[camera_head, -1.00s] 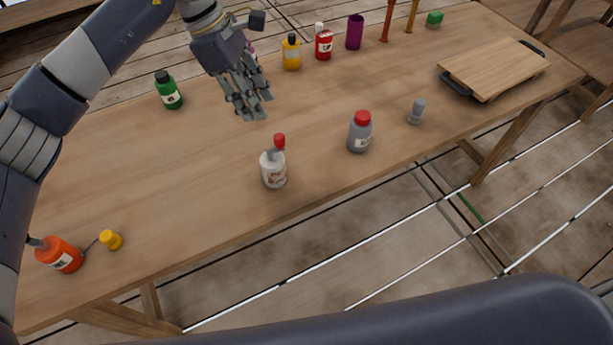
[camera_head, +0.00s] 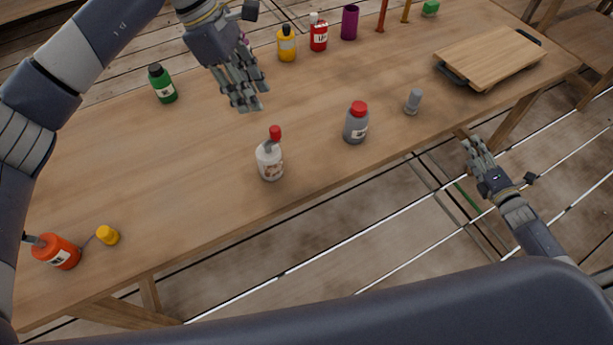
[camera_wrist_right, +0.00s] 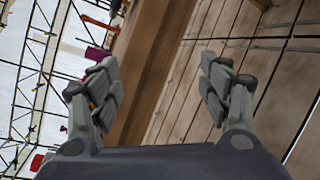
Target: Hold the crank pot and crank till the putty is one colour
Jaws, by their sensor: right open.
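My left gripper (camera_head: 250,102) is above the table, behind and left of the white pot. Its fingers look apart and empty. My right gripper (camera_head: 474,145) is beyond the table's front edge, well right of the white pot. It is open and empty, also in the right wrist view (camera_wrist_right: 158,78). No gripper touches the pot.
On the wooden table (camera_head: 170,190) stand a grey bottle with red cap (camera_head: 356,126), a small grey item (camera_head: 413,102), a green bottle (camera_head: 163,86), yellow (camera_head: 286,46) and red (camera_head: 318,35) bottles, and a board (camera_head: 487,58). An orange container (camera_head: 56,252) is near left.

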